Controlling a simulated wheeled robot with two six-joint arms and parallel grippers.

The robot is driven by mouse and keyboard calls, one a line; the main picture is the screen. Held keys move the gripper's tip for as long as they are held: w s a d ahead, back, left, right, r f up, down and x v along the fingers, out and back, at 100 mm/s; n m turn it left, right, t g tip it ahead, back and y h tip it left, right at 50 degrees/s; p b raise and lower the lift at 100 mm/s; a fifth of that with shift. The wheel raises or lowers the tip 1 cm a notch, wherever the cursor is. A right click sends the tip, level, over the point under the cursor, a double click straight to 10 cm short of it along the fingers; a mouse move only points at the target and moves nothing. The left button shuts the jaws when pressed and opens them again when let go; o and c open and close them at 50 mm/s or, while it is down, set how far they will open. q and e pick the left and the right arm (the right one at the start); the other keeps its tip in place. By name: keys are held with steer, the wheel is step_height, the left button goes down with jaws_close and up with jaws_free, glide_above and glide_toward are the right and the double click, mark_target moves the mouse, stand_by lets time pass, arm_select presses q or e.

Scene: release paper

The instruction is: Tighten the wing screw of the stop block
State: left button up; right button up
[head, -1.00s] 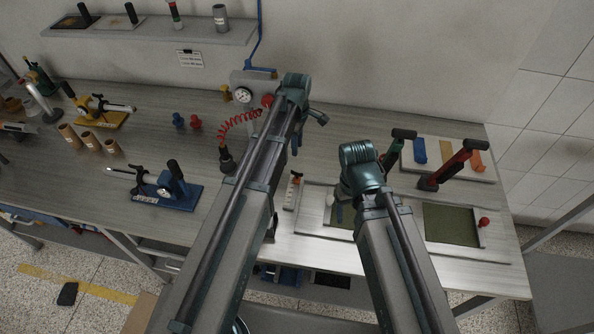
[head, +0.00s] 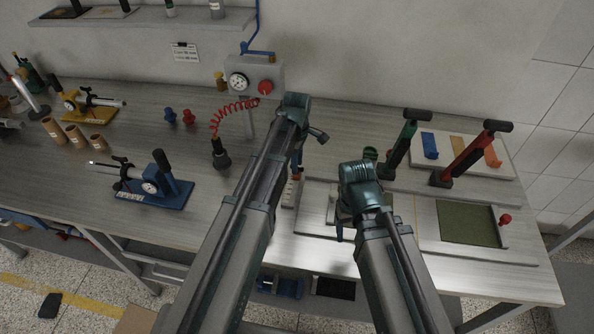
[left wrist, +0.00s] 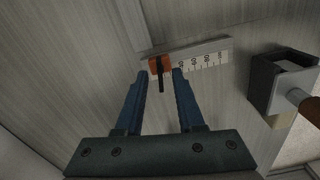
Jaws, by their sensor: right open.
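The stop block (left wrist: 160,65) is a small orange block on a white scale rail (left wrist: 210,54) with black marks, in the left wrist view. Its black wing screw (left wrist: 161,80) sticks out as a thin bar toward my gripper. My left gripper (left wrist: 160,74) is open, with one blue finger on each side of the wing screw and visible gaps to it. In the head view my left gripper (head: 297,163) hangs over the rail (head: 290,193), and mostly hides the block. My right gripper (head: 340,226) is open and apparently empty over the pale board.
A dark box-like fixture with a brown handle (left wrist: 308,104) stands right of the rail. The pale board carries a green pad (head: 468,222). Green (head: 402,145) and red (head: 470,152) handled tools stand behind it. A gauge with a coiled red hose (head: 233,112) is at the back left.

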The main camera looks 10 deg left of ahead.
arm_select(q)
steer(key=shift+f, duration=0.3)
arm_select(e)
steer(key=shift+f, duration=0.35)
steer(key=shift+r, duration=0.1)
arm_select(q)
jaws_close()
